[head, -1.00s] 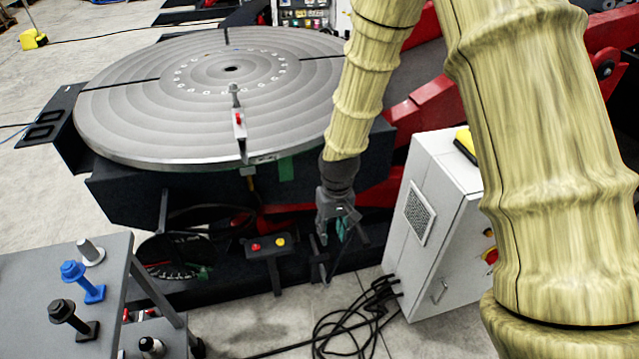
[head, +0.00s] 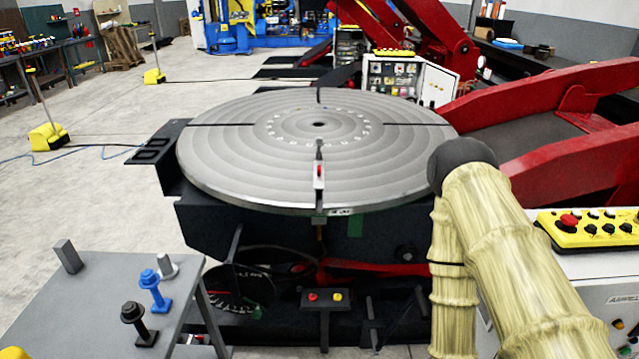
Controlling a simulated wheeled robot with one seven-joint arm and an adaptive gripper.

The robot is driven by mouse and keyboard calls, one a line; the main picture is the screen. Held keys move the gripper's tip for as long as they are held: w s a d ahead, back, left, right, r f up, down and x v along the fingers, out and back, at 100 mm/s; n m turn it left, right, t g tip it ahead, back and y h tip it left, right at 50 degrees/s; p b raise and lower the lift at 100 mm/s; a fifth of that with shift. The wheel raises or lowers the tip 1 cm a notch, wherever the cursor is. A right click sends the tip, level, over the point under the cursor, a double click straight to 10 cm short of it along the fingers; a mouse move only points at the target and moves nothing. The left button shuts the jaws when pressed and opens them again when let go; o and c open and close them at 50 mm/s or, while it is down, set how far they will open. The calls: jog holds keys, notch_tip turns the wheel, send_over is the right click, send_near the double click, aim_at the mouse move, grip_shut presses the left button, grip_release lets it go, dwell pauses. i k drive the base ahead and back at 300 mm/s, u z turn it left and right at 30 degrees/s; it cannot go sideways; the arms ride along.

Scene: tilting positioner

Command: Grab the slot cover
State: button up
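I cannot tell for sure which thing is the slot cover. A small grey upright block (head: 67,257) stands at the far left corner of the grey side table (head: 75,300). The big round grey turntable (head: 240,165) has dark radial slots, and a clamp with a red part (head: 319,172) sits in its front slot. My gripper is not in view; my arm comes in at the lower right and its lower end leaves the bottom edge.
The side table also holds a blue bolt (head: 151,285), a black bolt (head: 133,318) and a silver bolt (head: 167,266). A yellow control box (head: 590,230) is at the right.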

aim_at(318, 185)
jog(key=u, duration=0.1)
jog(key=k, duration=0.35)
jog(key=z, duration=0.6)
jog(key=i, duration=1.15)
jog(key=u, duration=0.85)
